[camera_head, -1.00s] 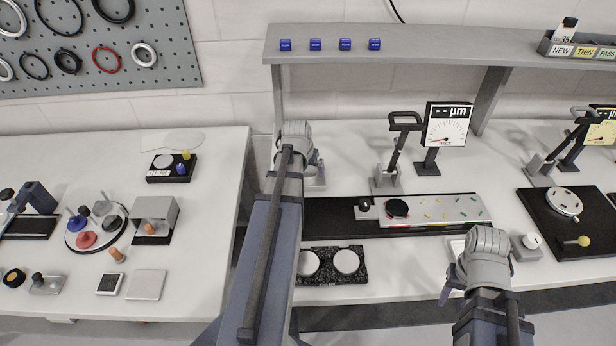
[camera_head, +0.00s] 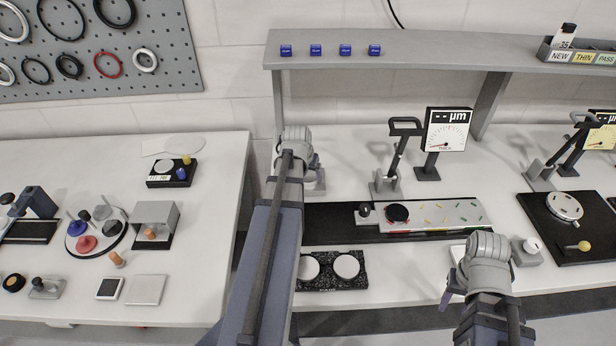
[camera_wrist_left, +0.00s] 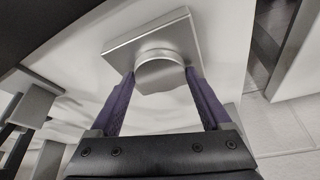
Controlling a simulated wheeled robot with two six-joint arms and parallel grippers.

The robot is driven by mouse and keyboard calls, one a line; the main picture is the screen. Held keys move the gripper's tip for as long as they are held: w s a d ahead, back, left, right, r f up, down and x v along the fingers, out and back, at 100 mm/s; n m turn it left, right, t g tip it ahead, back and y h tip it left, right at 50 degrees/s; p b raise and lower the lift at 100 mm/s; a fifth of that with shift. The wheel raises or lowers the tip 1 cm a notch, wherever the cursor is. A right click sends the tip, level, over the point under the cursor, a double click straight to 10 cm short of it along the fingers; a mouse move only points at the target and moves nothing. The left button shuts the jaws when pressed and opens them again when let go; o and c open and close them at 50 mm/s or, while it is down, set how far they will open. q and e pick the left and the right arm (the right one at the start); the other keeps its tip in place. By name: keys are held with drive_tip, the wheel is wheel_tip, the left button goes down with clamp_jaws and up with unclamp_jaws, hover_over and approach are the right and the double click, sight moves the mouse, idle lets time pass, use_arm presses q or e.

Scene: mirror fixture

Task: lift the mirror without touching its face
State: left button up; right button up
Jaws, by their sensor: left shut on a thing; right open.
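My left gripper (camera_head: 315,166) is over the back left of the right-hand table. In the left wrist view its two purple fingers (camera_wrist_left: 160,98) are shut on the sides of a round silvery piece (camera_wrist_left: 160,74), which looks like the mirror. It stands at a square metal plate (camera_wrist_left: 150,38); I cannot tell whether it is clear of the plate. In the head view the round piece (camera_head: 310,177) is partly hidden by my arm. My right gripper (camera_head: 452,294) is open and low over the front of the table, mostly hidden by its wrist.
A long strip (camera_head: 440,214) with coloured marks, a dial gauge (camera_head: 446,136) and a handled stand (camera_head: 385,184) are to the right. A shelf (camera_head: 430,50) spans behind.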

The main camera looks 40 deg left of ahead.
sight(307, 178)
use_arm(q)
drive_tip(key=shift+r, duration=0.15)
wheel_tip(307, 178, up, 10)
drive_tip(key=p, duration=1)
